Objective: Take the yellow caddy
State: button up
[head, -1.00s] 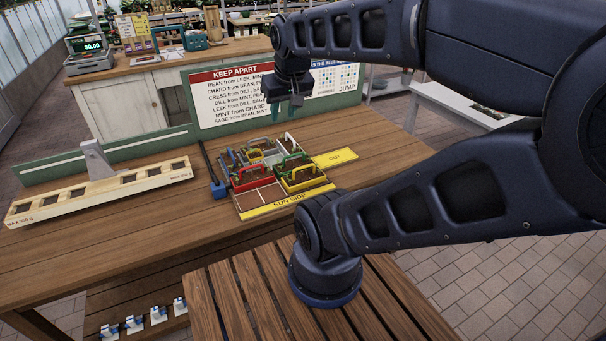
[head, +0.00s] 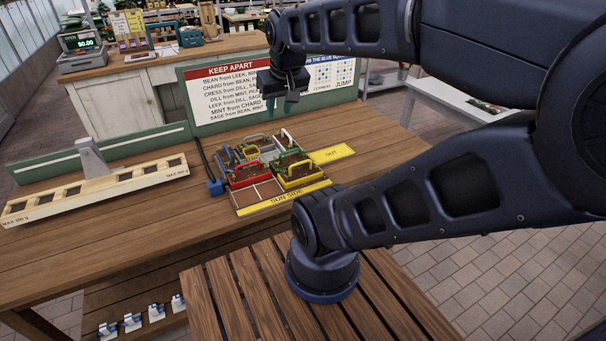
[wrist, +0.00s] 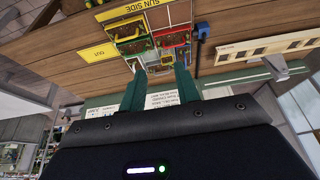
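The yellow caddy (head: 303,183) stands at the front right of a divided tray (head: 262,206) on the wooden bench. It has a raised handle and dark contents. It also shows in the wrist view (wrist: 131,31). A red caddy (head: 249,182) stands to its left, and a green one (wrist: 134,46) stands behind it. My gripper (head: 281,107) hangs above the bench beyond the tray, in front of the sign. In the wrist view its two teal fingers are apart with nothing held between them (wrist: 158,80). It is clear of the caddies.
A "KEEP APART" sign (head: 220,92) stands behind the tray. A yellow "OUT" plate (head: 331,154) lies to the tray's right. A wooden balance rail (head: 110,188) and a blue-based rod (head: 215,186) are to the left. The bench right of the "OUT" plate is clear.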

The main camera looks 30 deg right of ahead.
jog(key=shift+o, duration=0.3)
jog(key=n+g+h, duration=0.5)
jog(key=n+g, duration=0.2)
jog(key=n, duration=1.2)
send_over(300, 163)
jog(key=w+a, duration=0.3)
jog(key=a, duration=0.1)
notch_tip(300, 163, down, 24)
jog(key=shift+s+x, duration=0.2)
jog(key=shift+x, duration=5.25)
jog(key=shift+a, duration=0.2)
jog(key=shift+c, duration=0.2)
grip_shut()
